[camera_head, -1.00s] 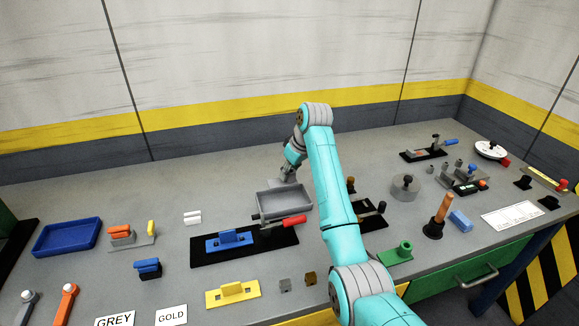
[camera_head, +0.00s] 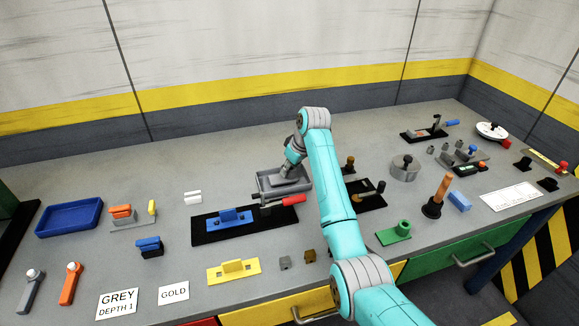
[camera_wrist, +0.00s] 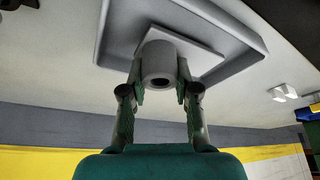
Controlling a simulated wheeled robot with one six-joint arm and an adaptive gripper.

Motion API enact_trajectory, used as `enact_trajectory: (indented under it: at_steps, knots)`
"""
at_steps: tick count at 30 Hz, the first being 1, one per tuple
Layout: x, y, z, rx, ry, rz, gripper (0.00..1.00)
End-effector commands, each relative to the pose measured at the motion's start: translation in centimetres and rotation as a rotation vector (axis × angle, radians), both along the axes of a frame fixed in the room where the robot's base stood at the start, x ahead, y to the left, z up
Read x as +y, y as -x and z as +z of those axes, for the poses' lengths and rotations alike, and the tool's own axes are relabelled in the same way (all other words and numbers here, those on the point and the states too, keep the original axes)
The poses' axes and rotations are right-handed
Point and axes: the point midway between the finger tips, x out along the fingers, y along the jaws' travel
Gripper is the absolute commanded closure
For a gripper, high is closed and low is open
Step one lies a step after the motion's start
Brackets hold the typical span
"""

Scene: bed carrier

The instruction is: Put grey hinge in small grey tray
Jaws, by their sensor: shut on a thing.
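The small grey tray (camera_head: 264,193) sits near the middle of the bench in the head view. Its wall (camera_wrist: 103,32) also shows at the top of the wrist view. My gripper (camera_wrist: 160,82) is shut on the barrel of the grey hinge (camera_wrist: 159,60). The hinge's flat plate lies within the tray's outline in the wrist view. In the head view my gripper (camera_head: 288,176) is over the tray, and the hinge is mostly hidden by it. I cannot tell whether the plate touches the tray floor.
A red-handled clamp (camera_head: 292,199) stands right at the tray's front. A black base with a blue block (camera_head: 231,217) lies in front of it. Two white pieces (camera_head: 193,198) lie to the left. The bench behind the tray is clear.

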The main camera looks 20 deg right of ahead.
Motion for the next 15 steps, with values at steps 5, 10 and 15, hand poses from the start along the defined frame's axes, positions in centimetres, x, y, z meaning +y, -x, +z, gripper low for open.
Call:
enact_trajectory:
  at_steps: [5,10,15]
  knots:
    - [0.01,-0.03,0.09,-0.001,0.000,0.000,0.67]
    - [0.00,-0.02,0.07,-0.001,-0.001,0.000,0.40]
    - [0.01,0.03,-0.05,0.001,0.000,0.000,0.40]
